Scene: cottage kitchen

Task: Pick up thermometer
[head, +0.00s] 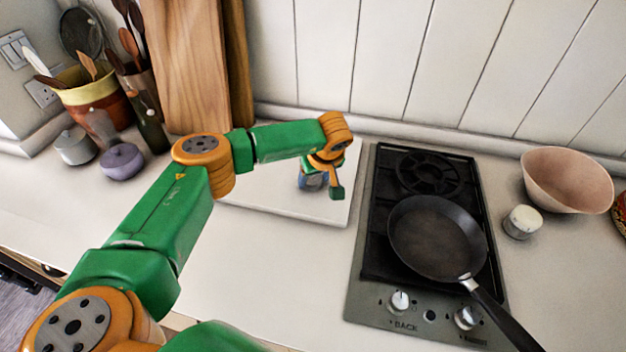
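My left gripper (323,183) is at the end of the green and orange arm, low over the right part of a white board (285,212) on the counter. A small blue-grey thing (312,182) shows at the gripper, partly covered by it. I cannot tell whether this is the thermometer or whether the fingers hold it. One green finger shows on the right side; the other is not clear. No thermometer can be made out elsewhere. My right gripper is not in view.
A gas hob (377,272) with a black frying pan (436,240) stands right of the board. A pink bowl (566,182) and a small white-topped jar (522,222) are farther right. Wooden boards (182,70), utensil pots (92,92) and small lidded pots (122,161) stand left.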

